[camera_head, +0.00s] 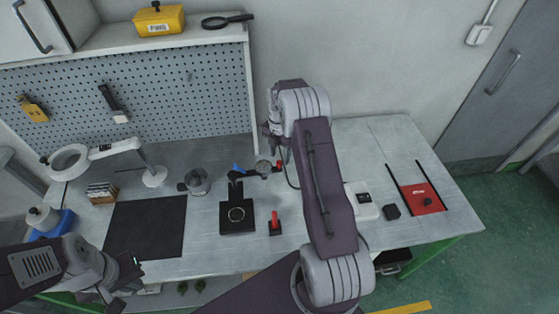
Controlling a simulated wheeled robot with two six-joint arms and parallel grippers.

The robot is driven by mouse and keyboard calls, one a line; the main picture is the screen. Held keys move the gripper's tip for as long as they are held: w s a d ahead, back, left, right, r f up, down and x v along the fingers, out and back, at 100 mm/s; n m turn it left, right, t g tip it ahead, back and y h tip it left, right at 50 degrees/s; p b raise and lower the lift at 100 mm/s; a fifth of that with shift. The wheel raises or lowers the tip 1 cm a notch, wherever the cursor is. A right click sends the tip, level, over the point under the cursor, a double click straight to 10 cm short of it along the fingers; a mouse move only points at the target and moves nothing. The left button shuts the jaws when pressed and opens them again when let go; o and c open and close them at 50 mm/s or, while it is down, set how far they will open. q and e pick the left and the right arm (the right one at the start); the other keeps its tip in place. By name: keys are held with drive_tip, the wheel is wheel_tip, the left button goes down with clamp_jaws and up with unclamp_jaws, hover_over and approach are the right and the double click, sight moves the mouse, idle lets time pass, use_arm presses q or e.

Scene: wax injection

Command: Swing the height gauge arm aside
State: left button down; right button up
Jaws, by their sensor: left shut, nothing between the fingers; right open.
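The height gauge (237,219) stands on the table, a black base with a pale ring on it. Its black arm (247,172) reaches right from the top of the post to a round dial (263,167), close to a red part (279,166). My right gripper (268,129) is beyond the gauge, near the pegboard's right edge; it looks small and partly hidden by its own wrist, and it is open, apart from the gauge arm. My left gripper (127,276) is shut and empty at the table's front edge, left of the gauge.
A black mat (146,229) and metal pot (196,182) lie left of the gauge. A red-handled tool (275,222) stands to its right. A white lamp (121,146) is further left. A red plate (424,199) lies at the right. My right arm hides part of the table.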

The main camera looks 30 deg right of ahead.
wheel_tip(320, 180, up, 6)
drive_tip(key=shift+b, duration=0.35)
